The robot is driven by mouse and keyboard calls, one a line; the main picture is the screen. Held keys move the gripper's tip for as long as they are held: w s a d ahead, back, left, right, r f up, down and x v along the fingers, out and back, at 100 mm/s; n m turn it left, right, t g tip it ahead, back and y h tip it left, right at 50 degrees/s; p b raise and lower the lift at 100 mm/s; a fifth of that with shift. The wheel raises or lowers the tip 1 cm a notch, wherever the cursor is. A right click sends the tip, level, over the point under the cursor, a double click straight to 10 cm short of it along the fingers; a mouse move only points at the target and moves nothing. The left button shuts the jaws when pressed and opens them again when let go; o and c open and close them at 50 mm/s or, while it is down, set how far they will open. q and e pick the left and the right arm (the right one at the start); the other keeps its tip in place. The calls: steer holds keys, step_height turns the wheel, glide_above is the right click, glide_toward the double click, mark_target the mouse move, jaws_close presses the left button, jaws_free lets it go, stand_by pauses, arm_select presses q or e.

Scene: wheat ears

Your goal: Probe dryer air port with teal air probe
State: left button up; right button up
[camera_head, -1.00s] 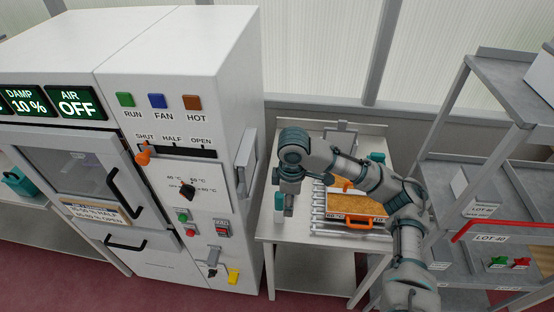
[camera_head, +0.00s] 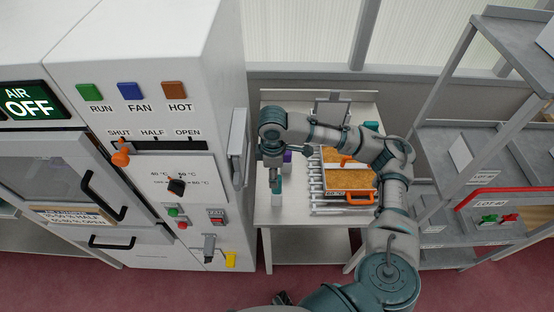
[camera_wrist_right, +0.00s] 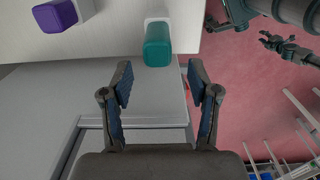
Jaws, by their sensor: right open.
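The teal air probe (camera_head: 276,186), a teal-topped block with a white lower part, stands at the table's left front edge. In the right wrist view the probe (camera_wrist_right: 157,45) lies just beyond my right gripper's fingertips, roughly centred between them. My right gripper (camera_wrist_right: 160,85) is open and empty. In the head view the arm bends down over the probe, largely hiding the gripper. The white dryer (camera_head: 150,60) is at left, its AIR display (camera_head: 27,101) reading OFF. I cannot make out its air port. My left gripper (camera_wrist_right: 282,45) appears small in the wrist view; its jaw state is unclear.
A purple-topped block (camera_wrist_right: 55,15) stands near the probe. A tray of grain (camera_head: 350,181) with an orange handle sits on the table (camera_head: 262,215). Grey shelving (camera_head: 435,140) stands right. A grey panel (camera_head: 238,148) juts from the dryer's side, close to my right arm.

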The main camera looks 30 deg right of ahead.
mark_target(279, 184)
step_height(279, 184, down, 4)
steer(key=shift+a+r, duration=0.1)
steer(key=f, duration=0.1)
steer(key=d+f, duration=0.1)
steer(key=f, duration=0.1)
steer(key=shift+s+d+f+b, duration=0.15)
steer(key=shift+d+f+b, duration=0.05)
steer(key=shift+d+b, duration=0.15)
steer(key=shift+d+f, duration=0.25)
steer(key=shift+f, duration=0.2)
steer(key=shift+a+r, duration=0.1)
steer(key=shift+a, duration=0.55)
steer(key=shift+c, duration=0.7)
steer(key=shift+a+r, duration=0.1)
steer(key=shift+a, duration=0.15)
steer(key=c, duration=0.4)
jaws_close()
steer(key=shift+c, duration=1.4)
jaws_free()
steer(key=shift+d, duration=0.3)
jaws_close()
steer(key=shift+d, duration=0.1)
arm_select(q)
steer(key=shift+d+f, duration=0.3)
steer(key=shift+d, duration=0.1)
steer(key=shift+a+r+p, duration=0.1)
steer(key=shift+r+p, duration=0.35)
steer(key=shift+p, duration=0.15)
arm_select(e)
steer(key=shift+r, duration=0.2)
